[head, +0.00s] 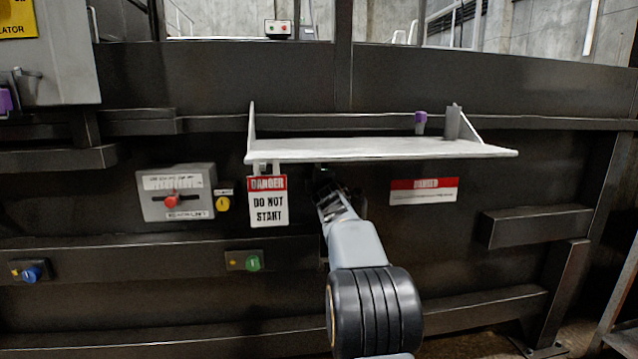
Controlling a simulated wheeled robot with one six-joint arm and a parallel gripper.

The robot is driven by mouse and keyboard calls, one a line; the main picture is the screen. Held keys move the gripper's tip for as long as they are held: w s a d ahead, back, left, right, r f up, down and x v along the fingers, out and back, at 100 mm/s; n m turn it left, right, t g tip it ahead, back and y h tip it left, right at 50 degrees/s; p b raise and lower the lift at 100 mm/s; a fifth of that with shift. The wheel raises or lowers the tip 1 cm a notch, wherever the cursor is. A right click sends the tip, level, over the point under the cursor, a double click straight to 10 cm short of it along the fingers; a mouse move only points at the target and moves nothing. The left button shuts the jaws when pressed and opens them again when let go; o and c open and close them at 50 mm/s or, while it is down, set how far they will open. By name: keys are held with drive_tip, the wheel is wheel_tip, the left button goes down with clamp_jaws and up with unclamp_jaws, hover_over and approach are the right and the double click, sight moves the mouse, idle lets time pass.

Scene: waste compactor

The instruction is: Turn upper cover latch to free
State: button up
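My gripper (331,200) reaches up to the dark machine wall just under the white shelf (380,149), right of the hanging "DANGER DO NOT START" tag (268,202). Its fingertips are small and in shadow, so I cannot tell whether they are open or shut, or touching anything. No part is clearly recognisable as the upper cover latch. Something dark sits at the fingertips under the shelf, partly hidden by my gripper. My own arm covers the wall below it.
A grey box with a red knob (171,201) and a yellow knob (223,203) are to the left. Green (253,263) and blue (31,274) knobs sit lower. A purple-topped item (421,122) stands at the shelf's back. The shelf overhangs my gripper; a beam (535,226) juts out right.

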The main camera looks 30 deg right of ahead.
idle(0.4)
drive_tip(key=o, duration=0.9)
drive_tip(key=b+v, duration=0.1)
drive_tip(key=v, duration=1.2)
drive_tip(key=shift+s+a+b, duration=0.2)
drive_tip(key=shift+s+b, duration=0.15)
drive_tip(key=shift+b, duration=0.05)
